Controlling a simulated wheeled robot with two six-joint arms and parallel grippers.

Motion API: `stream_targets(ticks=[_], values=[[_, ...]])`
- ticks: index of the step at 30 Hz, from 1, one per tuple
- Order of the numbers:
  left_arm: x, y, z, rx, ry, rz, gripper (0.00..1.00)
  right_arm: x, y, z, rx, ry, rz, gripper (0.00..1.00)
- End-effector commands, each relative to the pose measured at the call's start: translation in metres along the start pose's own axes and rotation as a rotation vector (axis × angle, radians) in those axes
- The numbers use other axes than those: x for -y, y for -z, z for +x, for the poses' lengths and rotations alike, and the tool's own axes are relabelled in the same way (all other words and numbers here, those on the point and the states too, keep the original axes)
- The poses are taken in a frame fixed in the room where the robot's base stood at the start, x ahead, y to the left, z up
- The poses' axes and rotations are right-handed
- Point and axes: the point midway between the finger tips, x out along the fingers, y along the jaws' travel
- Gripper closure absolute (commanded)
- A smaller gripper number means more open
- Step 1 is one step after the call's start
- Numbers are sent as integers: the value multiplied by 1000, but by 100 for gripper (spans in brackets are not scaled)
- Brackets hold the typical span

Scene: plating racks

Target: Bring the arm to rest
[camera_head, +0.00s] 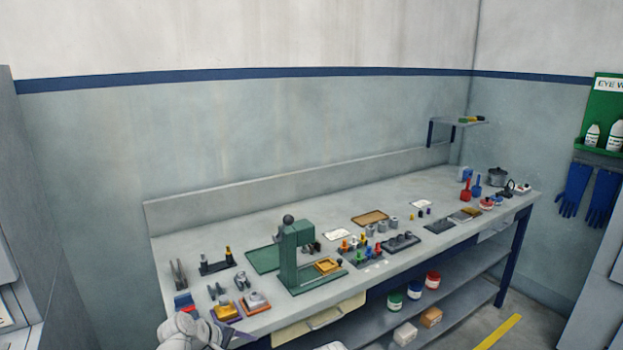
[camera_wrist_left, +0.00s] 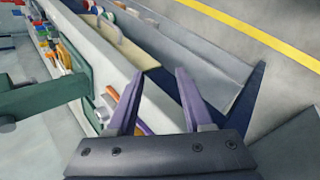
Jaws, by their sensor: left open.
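My left arm (camera_head: 185,332) comes in at the bottom left of the head view, beside the near left corner of the workbench (camera_head: 330,225). In the left wrist view my left gripper (camera_wrist_left: 158,82) is open, its two purple-grey fingers apart with nothing between them. The fingers overlap the bench's front edge in that view; I cannot tell their height. In the head view the gripper is small and partly hidden by the arm. My right gripper is not in view.
A green press (camera_head: 290,258) stands on the bench, with small parts and trays along it. An orange-topped block (camera_head: 254,301) lies near my left gripper. An open drawer (camera_head: 320,318) juts from the bench front. A shelf below holds jars (camera_head: 394,301). Floor shows at the right.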

Motion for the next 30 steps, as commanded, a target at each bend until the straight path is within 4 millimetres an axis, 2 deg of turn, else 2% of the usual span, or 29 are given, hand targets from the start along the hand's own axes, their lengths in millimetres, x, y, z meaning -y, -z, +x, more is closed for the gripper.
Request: stream_targets(ticks=[1,4,9,13,15,18,30], values=[[17,-19,6,9,95,146,49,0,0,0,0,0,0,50],[49,-38,9,33,274,409,49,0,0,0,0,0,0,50],[89,-55,0,96,524,762,49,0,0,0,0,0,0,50],[112,-62,-12,157,694,980,49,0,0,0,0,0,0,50],[123,-73,9,181,708,1017,49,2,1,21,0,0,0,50],[131,-90,25,209,726,1059,49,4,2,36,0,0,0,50],[161,-144,71,296,788,1202,49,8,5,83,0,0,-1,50]])
